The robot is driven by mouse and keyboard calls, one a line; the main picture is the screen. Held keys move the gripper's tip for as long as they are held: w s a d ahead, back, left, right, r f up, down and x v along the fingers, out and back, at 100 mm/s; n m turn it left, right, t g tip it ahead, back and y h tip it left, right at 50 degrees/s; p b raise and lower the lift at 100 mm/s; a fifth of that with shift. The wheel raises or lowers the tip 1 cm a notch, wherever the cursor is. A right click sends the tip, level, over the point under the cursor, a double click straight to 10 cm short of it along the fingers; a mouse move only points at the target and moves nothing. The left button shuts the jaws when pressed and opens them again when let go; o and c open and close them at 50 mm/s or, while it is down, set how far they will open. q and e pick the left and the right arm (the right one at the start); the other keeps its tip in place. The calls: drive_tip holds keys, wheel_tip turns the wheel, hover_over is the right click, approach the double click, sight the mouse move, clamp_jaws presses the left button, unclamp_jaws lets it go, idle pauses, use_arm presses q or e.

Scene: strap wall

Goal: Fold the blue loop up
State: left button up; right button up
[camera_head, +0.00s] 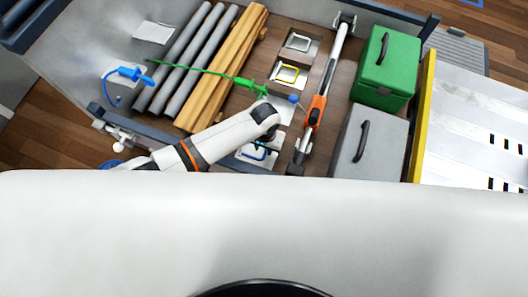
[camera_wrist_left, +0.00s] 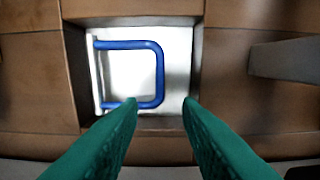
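The blue loop (camera_wrist_left: 157,72) is a U-shaped bar on a pale metal plate (camera_wrist_left: 177,83) set in a recess of the brown floor. It appears to lie flat, with its ends at a pale hinge rod (camera_wrist_left: 97,75) on the left in the wrist view. My left gripper (camera_wrist_left: 160,101) is open, its two green fingers apart near the loop's lower edge, with nothing between them. In the head view the loop (camera_head: 258,153) shows partly beside my white left arm, which hides much around it. My right gripper is not in view.
A yellow loop (camera_head: 288,74) and a white loop (camera_head: 298,42) sit in similar recesses. A green case (camera_head: 387,62) and grey case (camera_head: 367,143) stand farther right. Timber (camera_head: 222,70) and grey pipes (camera_head: 186,62) lie left.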

sight(264, 156)
use_arm(q)
wheel_tip(264, 156, down, 5)
drive_tip(key=shift+f+b, duration=0.15)
drive_tip(key=shift+b, duration=0.35)
clamp_jaws()
